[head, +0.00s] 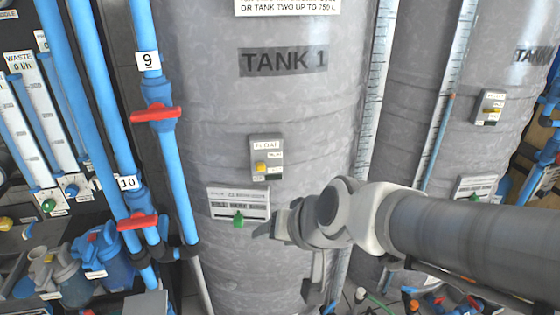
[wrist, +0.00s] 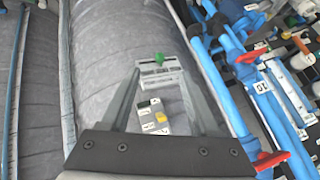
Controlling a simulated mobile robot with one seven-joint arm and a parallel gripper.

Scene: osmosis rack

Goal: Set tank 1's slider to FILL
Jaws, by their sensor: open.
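Tank 1 (head: 310,110) is a large grey cylinder with a "TANK 1" label. Low on its front is a white plate (head: 238,201) with small print and a green slider knob (head: 238,219) at its lower edge, left of the plate's middle. My gripper (head: 263,230) is just right of this knob and appears apart from it. In the wrist view my open gripper (wrist: 164,64) has nothing held; the plate (wrist: 172,76) and green knob (wrist: 160,58) show between its fingertips. Above the plate is a grey box (head: 259,146) with a yellow switch (head: 261,167). The slider's printed positions are unreadable.
Blue vertical pipes with red valves (head: 155,113) tagged 9 and 10 stand left of the tank. A white scale strip (head: 375,90) runs up its right side. A second grey tank (head: 420,110) with a similar box (head: 488,105) stands at right.

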